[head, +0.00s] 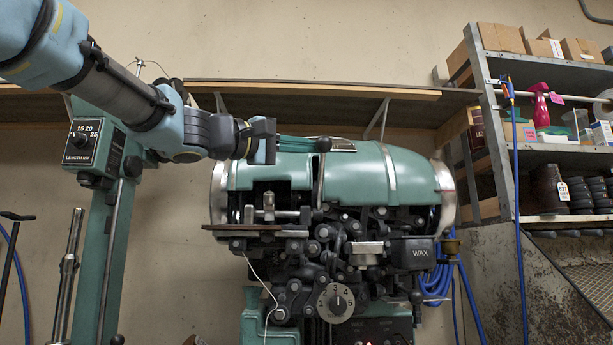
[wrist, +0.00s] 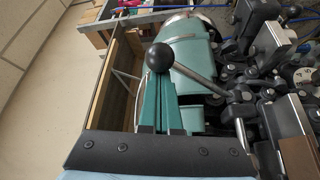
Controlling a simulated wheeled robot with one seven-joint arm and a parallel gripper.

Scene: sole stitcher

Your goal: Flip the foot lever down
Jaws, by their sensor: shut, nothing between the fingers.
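A lever with a black ball knob (head: 322,145) stands upright at the front of the green stitching machine; I take it for the foot lever. Its metal rod (head: 318,185) runs down to the mechanism. In the wrist view the black knob (wrist: 159,57) lies right at the fingertips, with the rod (wrist: 195,78) slanting down to the right. My gripper (head: 312,144) reaches in from the left, its green fingers level with the knob. The fingers (wrist: 161,80) are shut and hold nothing. I cannot tell whether they touch the knob.
The machine's rounded green housing (head: 400,175) is close behind the fingers. A green post with a length dial (head: 83,140) stands at left. A wooden wall shelf (head: 330,90) runs behind, and a metal rack (head: 550,75) stands at right.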

